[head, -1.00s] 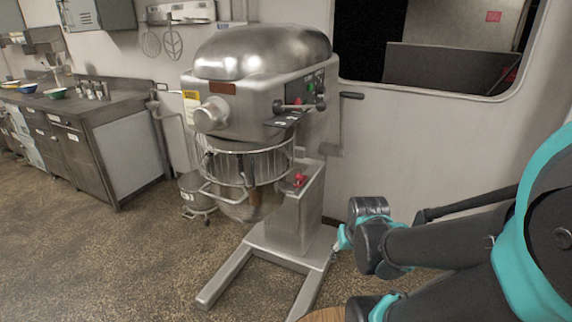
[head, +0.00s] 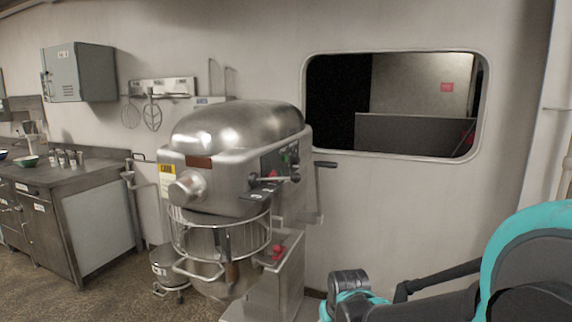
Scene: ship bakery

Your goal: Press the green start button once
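The green start button (head: 286,158) is a small green spot on the dark control panel (head: 273,164) on the right side of the large metal mixer (head: 235,130). It is small and seen at a steep angle. Black-knobbed levers (head: 270,180) stick out just below it. Part of my arm shows at the lower right, apart from the mixer and below the panel. No gripper fingers can be made out in this view.
A red part (head: 278,252) sits low on the mixer column. A wire guard (head: 222,238) surrounds the bowl. A steel counter (head: 95,220) stands at the left. A dark window (head: 415,132) is in the wall behind.

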